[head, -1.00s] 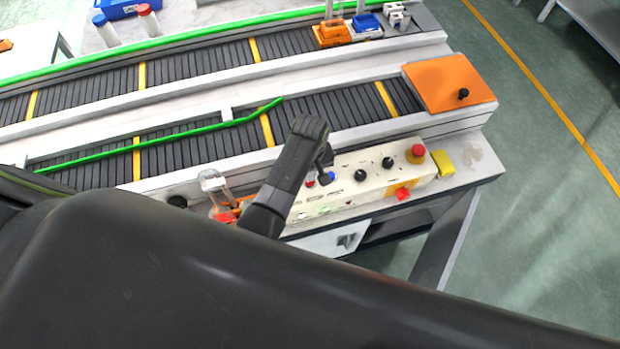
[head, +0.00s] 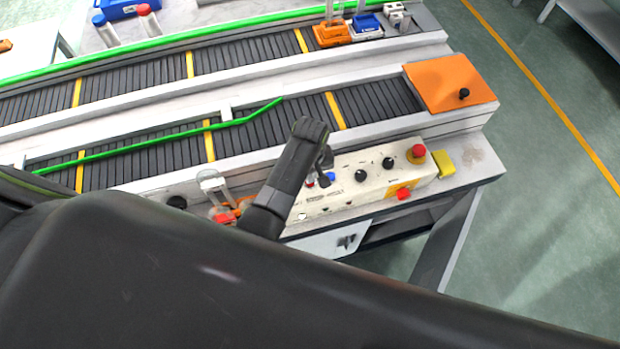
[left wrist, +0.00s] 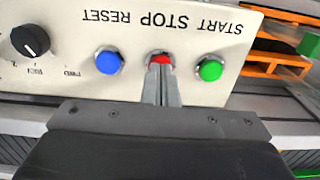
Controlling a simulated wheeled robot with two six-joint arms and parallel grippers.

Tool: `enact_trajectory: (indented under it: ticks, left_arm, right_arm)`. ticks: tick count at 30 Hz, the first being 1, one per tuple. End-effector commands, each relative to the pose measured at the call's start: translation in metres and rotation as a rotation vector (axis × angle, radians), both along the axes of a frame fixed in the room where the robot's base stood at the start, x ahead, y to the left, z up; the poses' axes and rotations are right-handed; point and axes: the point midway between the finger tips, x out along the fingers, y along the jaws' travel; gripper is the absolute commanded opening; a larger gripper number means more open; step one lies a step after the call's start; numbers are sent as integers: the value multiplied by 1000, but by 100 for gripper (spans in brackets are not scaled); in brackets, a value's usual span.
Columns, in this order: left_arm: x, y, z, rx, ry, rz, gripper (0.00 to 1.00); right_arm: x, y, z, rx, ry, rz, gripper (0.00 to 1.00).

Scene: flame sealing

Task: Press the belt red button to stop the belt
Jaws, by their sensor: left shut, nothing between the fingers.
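The red STOP button (left wrist: 159,58) sits between the blue RESET button (left wrist: 108,61) and the green START button (left wrist: 210,69) on the cream control panel (head: 345,195). My left gripper (left wrist: 161,78) is shut and empty, its fingertips at the red button and covering part of it. I cannot tell whether the button is pushed in. In the head view the left gripper (head: 325,165) is over the panel, close to the blue button (head: 330,177). The belt (head: 270,125) runs behind the panel. My right gripper is not in view.
Black knobs (head: 361,176) and a red mushroom button (head: 416,153) lie right of the gripper on the panel. An orange plate (head: 450,80) covers the near belt's right end. A second belt (head: 240,52) carries orange and blue blocks at its right end.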

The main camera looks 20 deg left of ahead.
Motion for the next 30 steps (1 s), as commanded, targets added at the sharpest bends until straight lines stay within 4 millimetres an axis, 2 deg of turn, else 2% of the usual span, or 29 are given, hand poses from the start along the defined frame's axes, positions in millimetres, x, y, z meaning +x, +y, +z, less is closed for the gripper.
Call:
enact_trajectory:
  ticks: [8, 10, 22, 30]
  left_arm:
    - [0, 0, 31, 0, 1, 0, 0]
    - [0, 0, 34, 0, -1, 0, 0]
    - [0, 0, 73, -1, -2, 0, 0]
    - [0, 0, 79, 0, 0, 0, 0]
  right_arm:
    - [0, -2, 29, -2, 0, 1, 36]
    - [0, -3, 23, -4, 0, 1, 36]
    - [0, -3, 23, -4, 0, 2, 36]
    - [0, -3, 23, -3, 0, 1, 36]
